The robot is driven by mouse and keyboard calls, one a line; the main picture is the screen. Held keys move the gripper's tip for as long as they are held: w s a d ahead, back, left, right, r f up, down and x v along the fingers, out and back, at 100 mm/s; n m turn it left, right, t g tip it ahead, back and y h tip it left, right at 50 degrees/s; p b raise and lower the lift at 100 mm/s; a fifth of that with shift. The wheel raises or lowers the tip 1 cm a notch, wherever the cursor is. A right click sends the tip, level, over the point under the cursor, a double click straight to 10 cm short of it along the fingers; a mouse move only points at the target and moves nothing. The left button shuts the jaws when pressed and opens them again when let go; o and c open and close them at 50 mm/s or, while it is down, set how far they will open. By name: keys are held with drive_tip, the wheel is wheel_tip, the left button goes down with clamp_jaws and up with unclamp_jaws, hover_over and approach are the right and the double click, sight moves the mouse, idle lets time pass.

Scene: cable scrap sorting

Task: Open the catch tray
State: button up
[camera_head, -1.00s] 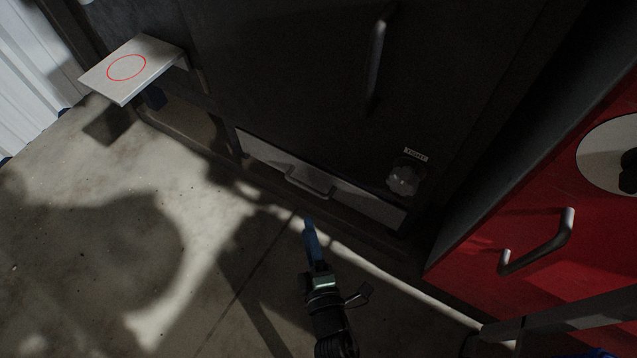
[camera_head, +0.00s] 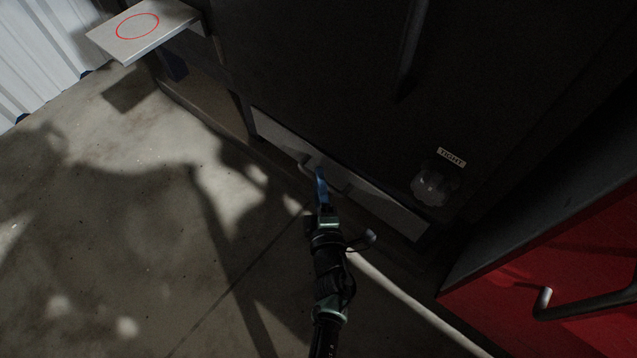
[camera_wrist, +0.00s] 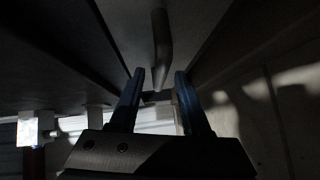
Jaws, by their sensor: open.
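The catch tray (camera_head: 392,211) is the pale, low drawer front at the foot of the dark machine. It looks flush in its slot. Its bar handle (camera_head: 306,160) is partly hidden behind my gripper (camera_head: 319,172). In the wrist view, the handle (camera_wrist: 161,48) runs down toward the space between my two blue fingertips (camera_wrist: 159,82). The fingers are open and apart, with the handle's near end just beyond or between the tips. I cannot tell whether they touch it.
A knob (camera_head: 433,187) below a "TIGHT" label sits on the machine above the tray. A red cabinet (camera_head: 560,290) with a bar handle stands at right. A pale shelf with a red ring (camera_head: 140,28) juts out at upper left. The floor (camera_head: 120,230) at left is clear.

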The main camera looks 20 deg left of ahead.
drive_tip(key=shift+w+a+f, duration=0.1)
drive_tip(key=shift+w+a, duration=0.15)
drive_tip(key=shift+w, duration=0.45)
clamp_jaws()
idle(1.0)
